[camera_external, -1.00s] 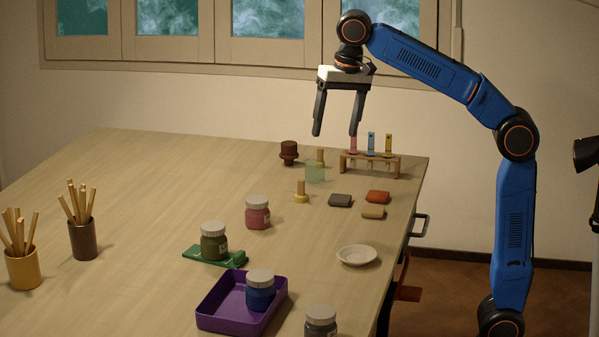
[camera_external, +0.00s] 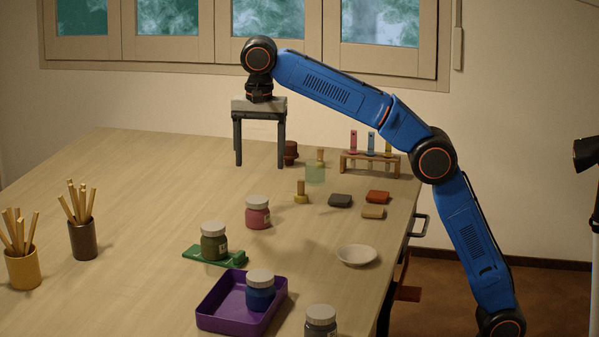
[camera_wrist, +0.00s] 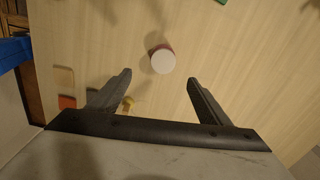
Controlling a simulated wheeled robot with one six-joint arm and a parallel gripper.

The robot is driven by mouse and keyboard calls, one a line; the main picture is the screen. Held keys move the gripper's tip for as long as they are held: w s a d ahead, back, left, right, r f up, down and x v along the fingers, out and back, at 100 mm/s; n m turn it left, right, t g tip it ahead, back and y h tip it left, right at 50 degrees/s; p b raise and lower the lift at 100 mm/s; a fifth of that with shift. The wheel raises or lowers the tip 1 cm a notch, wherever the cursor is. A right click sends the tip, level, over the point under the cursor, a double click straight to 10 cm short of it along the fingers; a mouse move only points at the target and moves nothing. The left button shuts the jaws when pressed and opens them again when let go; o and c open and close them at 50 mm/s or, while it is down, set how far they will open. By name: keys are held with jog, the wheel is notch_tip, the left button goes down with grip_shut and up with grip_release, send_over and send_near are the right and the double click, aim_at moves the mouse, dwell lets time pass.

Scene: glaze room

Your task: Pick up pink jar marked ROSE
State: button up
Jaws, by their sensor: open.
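The pink jar (camera_external: 257,213) stands upright near the middle of the table, with a pale lid and a small label too small to read. In the wrist view the pink jar (camera_wrist: 163,60) shows from above, mostly its white lid, ahead of the fingertips and between their lines. My gripper (camera_external: 260,165) is open and empty, pointing down, above the table and behind the jar in the external view. In the wrist view my gripper (camera_wrist: 160,78) has its two fingers wide apart with nothing between them.
A grey jar (camera_external: 320,322), white dish (camera_external: 357,256), wooden rack (camera_external: 349,163) and brown stopper-like piece (camera_external: 291,151) stand around. Pencil cups are left.

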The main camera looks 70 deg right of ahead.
aim_at(257, 199)
jog(key=shift+w+a+f, duration=0.15)
jog(key=shift+w+f, duration=0.05)
jog(key=shift+f, duration=0.25)
jog(key=shift+w+a+f, duration=0.15)
jog(key=shift+f, duration=5.95)
jog(key=c, duration=1.3)
